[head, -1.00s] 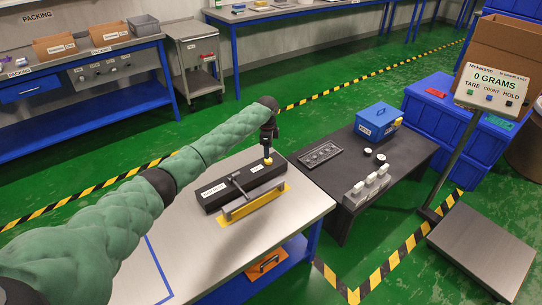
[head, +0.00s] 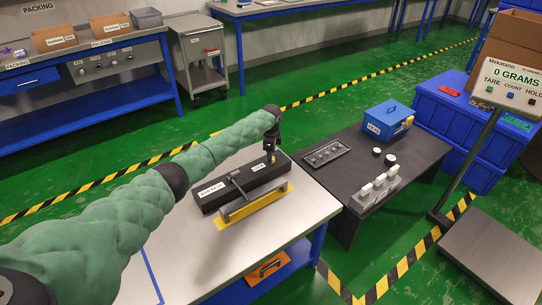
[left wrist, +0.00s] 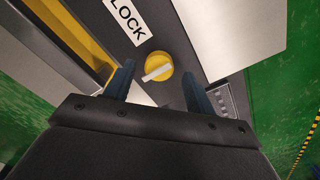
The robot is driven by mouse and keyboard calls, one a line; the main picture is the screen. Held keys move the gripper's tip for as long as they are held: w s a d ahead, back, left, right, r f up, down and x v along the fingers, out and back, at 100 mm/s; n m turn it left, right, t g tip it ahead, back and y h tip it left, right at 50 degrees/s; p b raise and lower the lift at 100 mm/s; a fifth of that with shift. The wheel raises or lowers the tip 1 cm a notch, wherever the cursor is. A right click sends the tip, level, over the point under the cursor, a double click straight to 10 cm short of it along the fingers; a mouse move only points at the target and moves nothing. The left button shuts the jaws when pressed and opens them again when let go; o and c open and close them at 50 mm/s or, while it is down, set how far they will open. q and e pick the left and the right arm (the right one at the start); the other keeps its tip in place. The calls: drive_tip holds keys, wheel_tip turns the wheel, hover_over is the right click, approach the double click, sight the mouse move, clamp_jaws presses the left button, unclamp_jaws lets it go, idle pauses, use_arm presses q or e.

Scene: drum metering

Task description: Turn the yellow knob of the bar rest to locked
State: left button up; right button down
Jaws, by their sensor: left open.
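The black bar rest (head: 224,192) lies on the steel table, with a grey bar and a yellow strip along its front side. Its yellow knob (left wrist: 158,67) shows in the left wrist view, round with a pale raised grip set diagonally, beside a white label reading "LOCK". My left gripper (head: 270,157) is over the right end of the bar rest and hides most of the knob in the head view. In the left wrist view, its two blue fingers (left wrist: 158,88) are apart, with the knob ahead of and between them, not gripped. My right gripper is out of view.
A dark table (head: 345,192) to the right holds a blue box (head: 388,119), a tray (head: 326,153), small white-topped items and a block of white pieces. A scale stands at far right. The steel table's front (head: 215,255) is clear.

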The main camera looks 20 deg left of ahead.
use_arm(q)
drive_tip(key=shift+f, duration=0.85)
drive_tip(key=shift+c, duration=0.2)
drive_tip(key=shift+s, duration=0.1)
drive_tip(key=c, duration=0.9)
